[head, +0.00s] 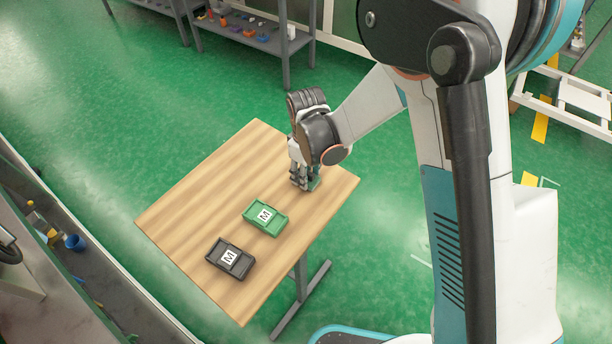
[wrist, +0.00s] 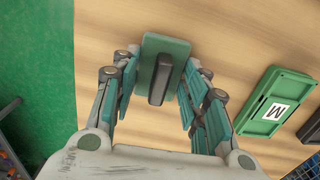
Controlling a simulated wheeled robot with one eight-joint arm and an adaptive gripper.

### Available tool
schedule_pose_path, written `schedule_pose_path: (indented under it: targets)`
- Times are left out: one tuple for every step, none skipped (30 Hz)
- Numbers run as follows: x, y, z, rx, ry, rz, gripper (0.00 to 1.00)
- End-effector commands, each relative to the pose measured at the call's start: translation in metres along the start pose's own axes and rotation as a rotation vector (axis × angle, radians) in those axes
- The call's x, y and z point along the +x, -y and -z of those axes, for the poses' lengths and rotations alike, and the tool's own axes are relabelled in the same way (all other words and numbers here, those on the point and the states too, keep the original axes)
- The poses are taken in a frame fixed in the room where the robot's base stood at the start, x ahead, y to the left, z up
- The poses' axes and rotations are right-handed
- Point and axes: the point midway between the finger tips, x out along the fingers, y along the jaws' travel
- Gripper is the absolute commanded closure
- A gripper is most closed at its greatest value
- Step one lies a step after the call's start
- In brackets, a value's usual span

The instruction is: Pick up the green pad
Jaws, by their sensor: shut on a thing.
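The green pad (wrist: 176,50) is a flat green plate with a raised dark grey bar across its middle. My gripper (wrist: 158,85) is shut on it, with a finger on either side in the wrist view. In the head view my gripper (head: 304,180) points down at the far right part of the wooden table, and a small part of the green pad (head: 314,183) shows beside the fingers. I cannot tell whether the pad touches the table.
A green tray (head: 265,217) marked M and a black tray (head: 231,258) marked M lie on the wooden table (head: 190,205), nearer the front. The table's left part is bare. A grey shelf (head: 250,38) with small coloured parts stands at the back.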

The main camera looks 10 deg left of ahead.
Motion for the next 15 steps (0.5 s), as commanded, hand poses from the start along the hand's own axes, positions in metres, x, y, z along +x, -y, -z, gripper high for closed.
schedule_pose_path:
  targets:
    - [0.0,0.0,0.0,0.0,0.0,0.0,0.82]
    - [0.0,0.0,0.0,0.0,0.0,0.0,0.82]
    - [0.0,0.0,0.0,0.0,0.0,0.0,0.82]
    - [-0.001,0.0,0.0,0.0,0.0,0.0,0.82]
    - [-0.002,0.0,0.0,0.0,0.0,0.0,0.82]
    - [-0.004,0.0,0.0,0.0,0.0,0.0,0.82]
    - [-0.005,0.0,0.0,0.0,0.0,0.0,0.82]
    - [-0.008,0.0,0.0,0.0,0.0,0.0,0.82]
    - [-0.011,0.0,0.0,0.0,0.0,0.0,0.82]
    - [-0.014,0.0,0.0,0.0,0.0,0.0,0.82]
    - [-0.018,0.0,0.0,0.0,0.0,0.0,0.82]
    - [-0.024,0.0,0.0,0.0,0.0,0.0,0.82]
    - [-0.029,0.0,0.0,0.0,0.0,0.0,0.82]
    - [-0.035,0.0,0.0,0.0,0.0,0.0,0.82]
    - [-0.044,0.0,0.0,0.0,0.0,0.0,0.82]
